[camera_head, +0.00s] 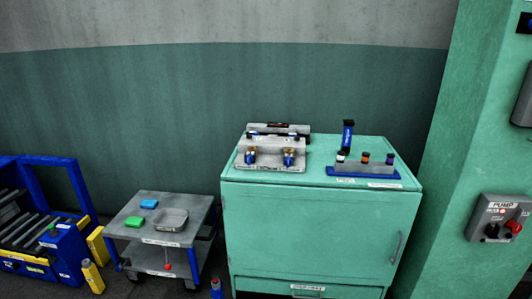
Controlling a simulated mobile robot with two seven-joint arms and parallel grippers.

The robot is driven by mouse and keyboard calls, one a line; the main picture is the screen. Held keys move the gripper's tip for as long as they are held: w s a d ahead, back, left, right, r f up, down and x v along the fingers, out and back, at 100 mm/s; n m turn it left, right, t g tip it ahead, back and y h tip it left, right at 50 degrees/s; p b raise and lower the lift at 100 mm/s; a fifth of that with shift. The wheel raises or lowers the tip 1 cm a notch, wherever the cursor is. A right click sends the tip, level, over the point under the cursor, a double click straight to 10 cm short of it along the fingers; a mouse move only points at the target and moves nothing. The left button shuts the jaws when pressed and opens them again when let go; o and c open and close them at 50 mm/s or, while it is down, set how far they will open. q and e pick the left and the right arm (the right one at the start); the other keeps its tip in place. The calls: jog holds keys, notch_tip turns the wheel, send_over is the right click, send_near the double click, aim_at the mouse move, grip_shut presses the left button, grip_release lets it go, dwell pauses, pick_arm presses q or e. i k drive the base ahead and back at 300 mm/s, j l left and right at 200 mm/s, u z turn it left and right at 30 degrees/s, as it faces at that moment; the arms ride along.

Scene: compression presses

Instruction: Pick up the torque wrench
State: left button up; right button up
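A green cabinet (318,222) stands in the middle of the view. On its top right is a small blue-edged rack (363,171) holding several short pieces with coloured caps. An upright blue tool with a black top (348,136) stands at this rack; it may be the torque wrench, but its label is too small to read. On the top left is a grey fixture (271,149) with two brass-and-blue fittings. A dark bar with a red mark (278,127) lies behind them. Neither of my grippers is in view.
A blue roller frame (62,254) stands further left. A green column with a pump box (498,218) rises at the right.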

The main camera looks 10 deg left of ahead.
aim_at(348, 125)
jog(key=i+l+u, duration=0.25)
jog(key=i, duration=0.25)
jog(key=i+l+u, duration=0.25)
jog(key=i, duration=0.2)
jog(key=i+j, duration=0.1)
jog(key=i, duration=0.55)
jog(key=u, duration=0.05)
